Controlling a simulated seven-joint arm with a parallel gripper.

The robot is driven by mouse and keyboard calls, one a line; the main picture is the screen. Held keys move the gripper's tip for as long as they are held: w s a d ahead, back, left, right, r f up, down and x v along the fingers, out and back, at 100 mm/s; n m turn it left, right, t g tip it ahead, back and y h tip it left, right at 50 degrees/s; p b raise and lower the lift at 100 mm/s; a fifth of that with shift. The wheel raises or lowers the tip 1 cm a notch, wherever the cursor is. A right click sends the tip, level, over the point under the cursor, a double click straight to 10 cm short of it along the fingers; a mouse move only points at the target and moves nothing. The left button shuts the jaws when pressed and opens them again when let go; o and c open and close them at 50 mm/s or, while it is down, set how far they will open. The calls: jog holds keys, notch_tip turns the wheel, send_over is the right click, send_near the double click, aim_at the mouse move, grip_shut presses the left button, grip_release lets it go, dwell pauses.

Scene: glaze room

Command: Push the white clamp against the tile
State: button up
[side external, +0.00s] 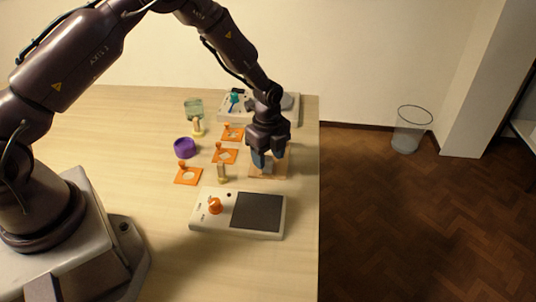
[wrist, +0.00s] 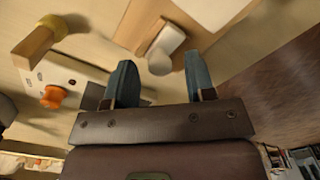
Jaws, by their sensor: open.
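The white clamp (wrist: 165,48) shows in the wrist view as a rounded pale block on a tan wooden board (wrist: 139,25). It lies just ahead of my fingertips, between their lines. A pale flat piece (wrist: 208,10), apparently the tile, is cut off by the top edge beyond the clamp; I cannot tell whether the two touch. My gripper (wrist: 162,78) is open, its blue-grey fingers apart with nothing between them. In the side view my gripper (side external: 268,162) points down low over the wooden board (side external: 264,175) near the table's right edge and hides most of the clamp and tile.
A pale box with a dark panel and orange knob (side external: 258,213) stands in front. Orange plates with knobs (side external: 187,176), a purple ring (side external: 184,148) and a small yellowish tool (side external: 222,174) lie left. Another pale box (side external: 290,103) stands behind. The left table is clear.

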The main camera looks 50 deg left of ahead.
grip_shut()
jog(key=shift+w+a, duration=0.75)
grip_release()
notch_tip(320, 180, up, 13)
dwell(0.4)
